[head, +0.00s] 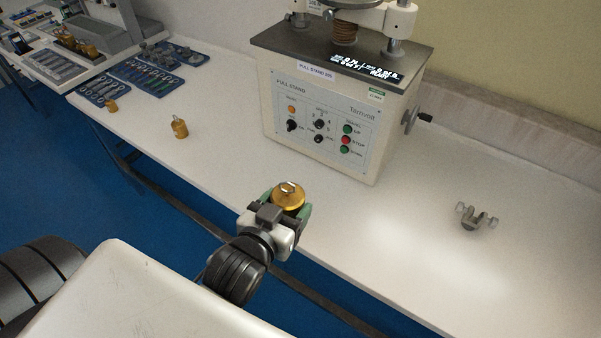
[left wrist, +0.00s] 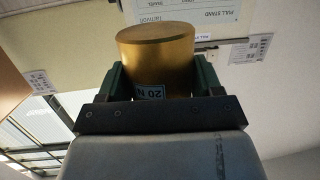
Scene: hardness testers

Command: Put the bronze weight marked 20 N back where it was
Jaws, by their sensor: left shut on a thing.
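My left gripper (head: 290,203) is shut on the bronze weight (head: 288,194), a short cylinder with a small metal hook on top. The gripper holds it in front of the pull stand, over the table's front edge. In the left wrist view the weight (left wrist: 157,58) sits between the two green fingers (left wrist: 160,85), and its label (left wrist: 150,92) reads 20 N. Another bronze weight (head: 180,128) stands alone on the table to the left. A smaller one (head: 111,105) stands by the blue trays. My right gripper is in neither view.
The pull stand (head: 325,115) stands behind the gripper. A grey clamp-like metal part (head: 476,217) lies to its right. Blue trays (head: 145,76) with small parts lie at the back left, near a grey machine (head: 85,30) with more bronze pieces. The white table (head: 225,150) is clear between.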

